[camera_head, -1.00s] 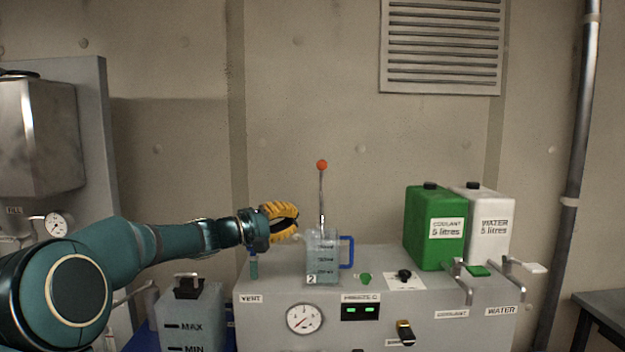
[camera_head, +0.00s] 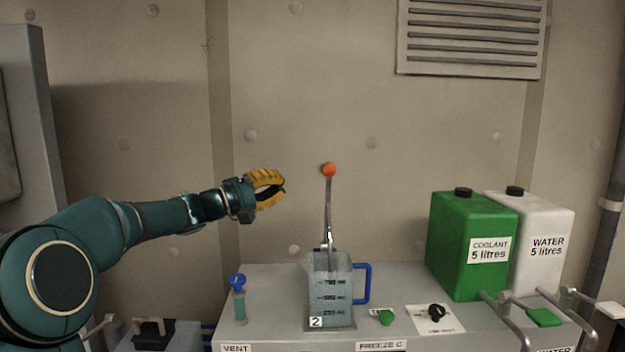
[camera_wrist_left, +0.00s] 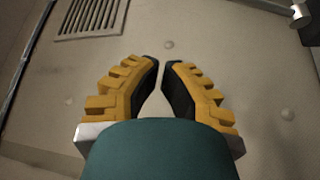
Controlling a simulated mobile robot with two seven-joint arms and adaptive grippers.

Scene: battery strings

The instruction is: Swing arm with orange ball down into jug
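The orange ball (camera_head: 328,169) sits on top of a thin metal swing arm (camera_head: 328,215) that stands nearly upright in the head view. The arm's lower end is at the back of the jug's rim. The jug (camera_head: 330,295) is clear, with volume marks, a "2" label and a blue handle on its right, and stands on the grey cabinet top. My left gripper (camera_head: 281,188) has yellow fingers and is to the left of the ball and slightly lower, touching nothing. In the left wrist view its fingertips (camera_wrist_left: 160,63) are a small gap apart and empty. My right gripper is not in view.
A blue-capped vial (camera_head: 239,300) stands left of the jug. Right of the jug are a green knob (camera_head: 386,317) and a black knob (camera_head: 436,312). A green coolant can (camera_head: 460,240) and a white water can (camera_head: 545,215) stand further right. Space above the cabinet's left part is clear.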

